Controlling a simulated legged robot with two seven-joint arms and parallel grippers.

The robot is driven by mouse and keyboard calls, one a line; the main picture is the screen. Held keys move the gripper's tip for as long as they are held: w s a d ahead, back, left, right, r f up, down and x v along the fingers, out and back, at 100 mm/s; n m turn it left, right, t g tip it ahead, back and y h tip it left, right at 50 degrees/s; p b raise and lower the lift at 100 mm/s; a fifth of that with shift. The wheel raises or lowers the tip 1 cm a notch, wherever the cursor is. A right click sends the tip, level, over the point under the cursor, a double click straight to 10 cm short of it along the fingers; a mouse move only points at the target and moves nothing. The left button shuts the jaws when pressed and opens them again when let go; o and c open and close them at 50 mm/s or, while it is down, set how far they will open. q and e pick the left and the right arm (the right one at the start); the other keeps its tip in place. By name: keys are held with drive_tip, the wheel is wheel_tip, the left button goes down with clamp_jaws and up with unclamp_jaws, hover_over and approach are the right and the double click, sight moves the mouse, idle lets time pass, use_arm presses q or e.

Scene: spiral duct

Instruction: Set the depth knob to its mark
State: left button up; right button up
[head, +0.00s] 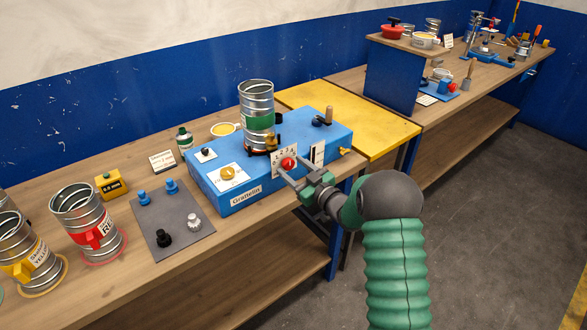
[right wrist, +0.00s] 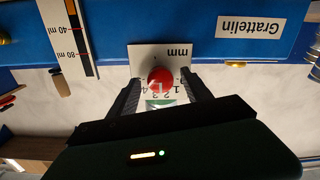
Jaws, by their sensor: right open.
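The red depth knob (head: 288,163) is on the front face of the blue Grattelin box (head: 235,180), on a white number plate (head: 277,157). In the right wrist view, which is upside down, the knob (right wrist: 160,79) sits on a plate (right wrist: 145,56) marked "mm" and numbers. A small white mark is on the knob; I cannot tell which number it points to. My right gripper (head: 293,173) is open, with one finger on each side of the knob. Whether the fingers touch it is unclear. My left gripper is not in view.
A metal duct with a green band (head: 257,110) stands on the box. A brass dial (head: 228,173) is left of the knob, and a brass fitting (head: 345,151) juts out right. A grey mat with small knobs (head: 170,225) lies on the bench at left.

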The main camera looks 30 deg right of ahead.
clamp_jaws()
drive_tip(key=n+b, duration=0.2)
drive_tip(key=b, duration=0.1)
drive_tip(key=shift+f, duration=0.3)
drive_tip(key=shift+r+n, duration=0.15)
drive_tip(key=shift+n, duration=0.15)
drive_tip(key=shift+r, duration=0.1)
unclamp_jaws()
drive_tip(key=shift+s, duration=0.1)
drive_tip(key=shift+s, duration=0.1)
